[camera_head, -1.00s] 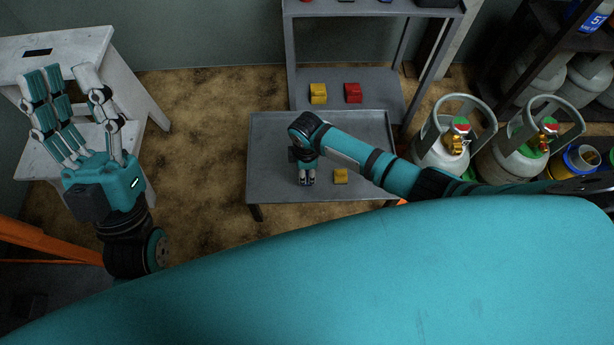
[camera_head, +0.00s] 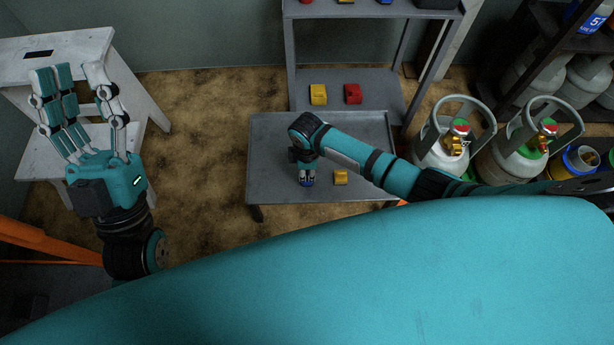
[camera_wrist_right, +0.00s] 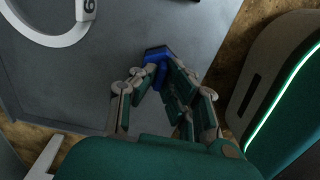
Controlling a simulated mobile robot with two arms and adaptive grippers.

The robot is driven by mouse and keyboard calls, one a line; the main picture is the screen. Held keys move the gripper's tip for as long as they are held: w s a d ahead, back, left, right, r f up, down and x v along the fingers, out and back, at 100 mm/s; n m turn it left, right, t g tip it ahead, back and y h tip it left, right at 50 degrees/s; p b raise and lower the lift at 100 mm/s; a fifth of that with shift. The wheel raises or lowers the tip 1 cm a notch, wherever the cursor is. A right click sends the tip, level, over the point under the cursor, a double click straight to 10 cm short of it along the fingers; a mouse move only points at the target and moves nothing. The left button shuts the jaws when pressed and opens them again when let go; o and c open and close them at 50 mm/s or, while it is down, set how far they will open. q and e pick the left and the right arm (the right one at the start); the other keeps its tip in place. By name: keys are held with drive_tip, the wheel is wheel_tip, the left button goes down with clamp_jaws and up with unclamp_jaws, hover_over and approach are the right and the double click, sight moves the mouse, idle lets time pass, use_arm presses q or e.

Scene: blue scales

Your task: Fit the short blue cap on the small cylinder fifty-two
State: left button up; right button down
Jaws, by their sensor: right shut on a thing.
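The blue cap (camera_wrist_right: 158,56) is between the fingertips of my right gripper (camera_wrist_right: 155,82) in the right wrist view. The fingers cover much of it, and its height is hard to judge. In the head view, the blue cap (camera_head: 307,183) shows small under my right gripper (camera_head: 307,176), over the low grey table. My left gripper (camera_head: 78,80) is open and empty at the left. A cylinder with a blue label beginning with 5 (camera_head: 597,21) is cut off at the top right, so I cannot confirm the number fifty-two.
A yellow block (camera_head: 341,177) lies on the low grey table (camera_head: 270,135), right of my right gripper. Yellow (camera_head: 318,94) and red (camera_head: 353,93) blocks are on the shelf behind. White gas cylinders (camera_head: 440,145) stand right. A white step stool (camera_head: 155,105) is left.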

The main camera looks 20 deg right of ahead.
sight(307, 173)
drive_tip(key=shift+r+p, duration=0.8)
drive_tip(key=shift+p, duration=0.1)
drive_tip(key=shift+r, duration=0.2)
drive_tip(key=shift+r+p, duration=0.5)
drive_tip(key=shift+p, duration=0.35)
drive_tip(key=shift+r, duration=0.2)
use_arm(q)
drive_tip(key=w+f+g+y, duration=0.2)
drive_tip(key=f+g, duration=0.3)
drive_tip(key=f, duration=0.3)
drive_tip(key=w+f+g+y, duration=0.2)
drive_tip(key=w+f+g, duration=0.2)
drive_tip(key=f+g, duration=0.2)
drive_tip(key=shift+w+a+f+g+p, duration=0.3)
drive_tip(key=shift+a+f+p, duration=0.15)
drive_tip(key=shift+f, duration=0.75)
use_arm(e)
drive_tip(key=shift+r, duration=0.15)
